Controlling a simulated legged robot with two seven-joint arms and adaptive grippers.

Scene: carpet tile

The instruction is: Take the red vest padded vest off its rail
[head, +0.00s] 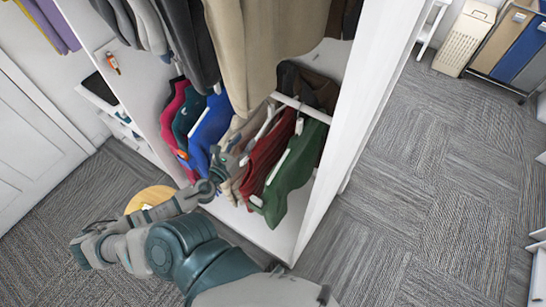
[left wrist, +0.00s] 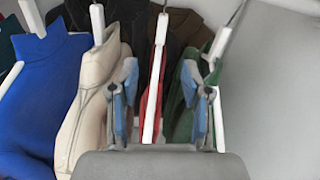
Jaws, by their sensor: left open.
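The red vest (head: 268,147) hangs on a white hanger from the short white rail (head: 300,108) in the lower part of the wardrobe. In the left wrist view the red vest (left wrist: 146,103) shows nearly edge-on, with its white hanger in front of it. My left gripper (head: 224,168) is open and empty in front of the hanging vests. In the left wrist view, the open fingers of the left gripper (left wrist: 160,82) stand on either side of the red vest and its hanger, apart from each other. My right gripper is not in view.
A green vest (head: 292,172) hangs right of the red one, close to the right finger. A beige vest (left wrist: 90,90) hangs left, close to the left finger. A blue vest (head: 211,125) is further left. The white side panel (head: 345,130) bounds the right.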

